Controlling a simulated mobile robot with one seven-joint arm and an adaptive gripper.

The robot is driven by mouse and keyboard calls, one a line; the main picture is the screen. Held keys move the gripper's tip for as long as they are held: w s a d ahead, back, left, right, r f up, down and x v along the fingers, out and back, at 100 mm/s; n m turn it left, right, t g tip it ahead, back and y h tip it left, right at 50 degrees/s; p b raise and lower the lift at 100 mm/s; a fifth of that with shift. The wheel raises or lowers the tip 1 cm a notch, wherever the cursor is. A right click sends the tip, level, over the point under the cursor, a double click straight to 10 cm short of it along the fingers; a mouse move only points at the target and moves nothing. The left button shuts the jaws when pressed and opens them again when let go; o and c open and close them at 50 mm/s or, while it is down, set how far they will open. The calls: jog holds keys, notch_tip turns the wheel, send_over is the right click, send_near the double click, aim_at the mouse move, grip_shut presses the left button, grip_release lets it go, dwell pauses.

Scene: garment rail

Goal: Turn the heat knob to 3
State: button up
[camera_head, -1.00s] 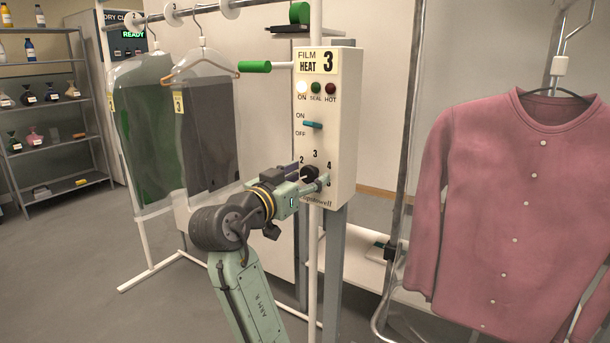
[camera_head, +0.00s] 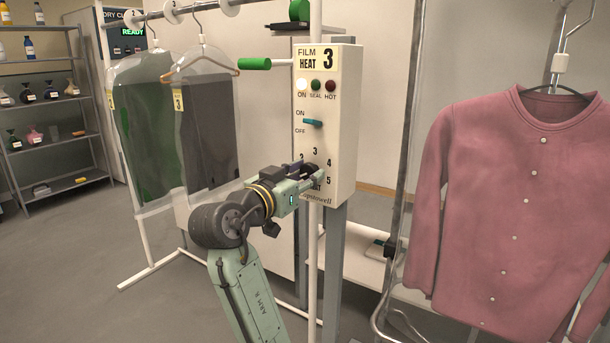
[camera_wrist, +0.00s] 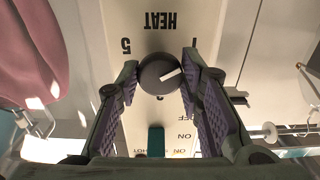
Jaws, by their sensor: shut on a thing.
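The heat knob (camera_wrist: 153,80) is round and dark with a white pointer line, set low on the cream control box (camera_head: 343,130). In the wrist view, which shows the panel upside down, its line points right and slightly up. My gripper (camera_wrist: 160,65) is shut on the knob, with a purple-padded finger on each side. In the head view my gripper (camera_head: 318,172) is at the box's lower front and hides the knob; the 3 (camera_head: 315,151) shows above it.
A teal ON/OFF switch (camera_head: 313,122) and three lamps sit above the knob; the left lamp is lit. A white post (camera_head: 312,260) stands close to my gripper. Bagged garments hang at the left, a pink cardigan (camera_head: 500,200) at the right.

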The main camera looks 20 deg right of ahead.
jog(key=m+b, duration=0.2)
jog(key=shift+a+f+m, duration=0.1)
jog(key=shift+m, duration=0.3)
jog(key=m+b, duration=0.2)
jog(key=shift+m, duration=0.4)
jog(key=m+b, duration=0.4)
jog(key=m, duration=0.2)
jog(key=m+b, duration=0.3)
jog(key=m, duration=0.3)
jog(key=shift+m, duration=0.3)
jog(key=m+b, duration=0.1)
jog(key=m, duration=0.4)
jog(key=shift+m, duration=0.4)
jog(key=shift+d, duration=0.2)
jog(key=o, duration=1.2)
jog(key=shift+a, duration=0.1)
jog(key=shift+c, duration=0.2)
